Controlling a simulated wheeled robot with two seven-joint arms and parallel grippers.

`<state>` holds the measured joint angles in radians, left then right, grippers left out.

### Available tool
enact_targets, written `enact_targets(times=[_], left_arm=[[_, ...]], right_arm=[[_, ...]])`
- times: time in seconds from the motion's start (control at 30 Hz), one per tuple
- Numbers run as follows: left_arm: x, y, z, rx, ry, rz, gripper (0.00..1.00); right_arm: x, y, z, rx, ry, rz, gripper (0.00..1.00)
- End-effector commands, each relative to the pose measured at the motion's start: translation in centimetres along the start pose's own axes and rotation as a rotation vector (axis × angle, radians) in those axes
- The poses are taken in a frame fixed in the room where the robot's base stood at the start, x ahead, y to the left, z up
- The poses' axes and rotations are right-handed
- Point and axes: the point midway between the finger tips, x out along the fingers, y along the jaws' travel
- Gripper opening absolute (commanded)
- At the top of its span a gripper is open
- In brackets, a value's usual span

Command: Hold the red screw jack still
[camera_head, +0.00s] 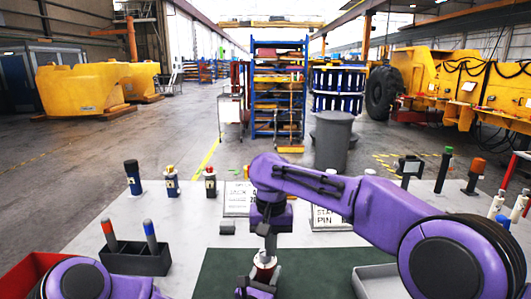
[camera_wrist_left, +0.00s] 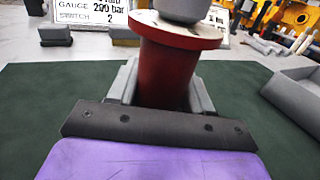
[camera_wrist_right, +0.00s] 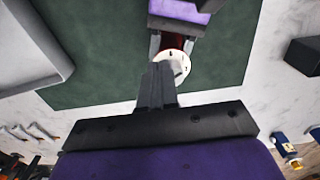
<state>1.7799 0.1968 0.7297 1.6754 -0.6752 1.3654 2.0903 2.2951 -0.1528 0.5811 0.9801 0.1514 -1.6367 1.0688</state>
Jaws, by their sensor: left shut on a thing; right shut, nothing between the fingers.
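The red screw jack (camera_wrist_left: 168,75) has a red barrel and a pale round flange, and looks upright over the green mat (camera_head: 320,268). A grey round part sits above its flange in the left wrist view. In the head view the jack (camera_head: 264,273) is mostly hidden by my grippers. My left gripper (camera_wrist_left: 160,88) is shut on its barrel, one finger at each side. My right gripper (camera_head: 268,246) is shut and empty, pointing down at the jack's top. In the right wrist view its fingertips (camera_wrist_right: 157,72) overlap the edge of the pale flange (camera_wrist_right: 174,64); contact is unclear.
A dark holder (camera_head: 135,260) with red and blue-topped tools stands left, near a red bin (camera_head: 30,272). A grey tray (camera_head: 376,282) lies right of the mat. Printed signs (camera_head: 328,216), several small bottles and capped posts stand along the table's back.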

Motion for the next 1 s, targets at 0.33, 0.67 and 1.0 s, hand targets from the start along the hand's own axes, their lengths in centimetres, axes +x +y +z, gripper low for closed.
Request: enact_targets(times=[0.33, 0.67, 1.0], left_arm=[[-0.3, 0.0, -0.8, 0.002, 0.015, 0.0, 0.0], [-0.3, 0.1, -0.8, 0.002, 0.015, 0.0, 0.0], [-0.3, 0.1, -0.8, 0.003, 0.015, 0.0, 0.0]], right_arm=[[2.8, 0.0, 0.0, -0.001, 0.0, 0.001, 0.0], [2.7, 0.0, 0.0, 0.0, 0.0, 0.001, 0.0], [2.7, -0.2, -0.1, 0.0, 0.001, 0.001, 0.0]])
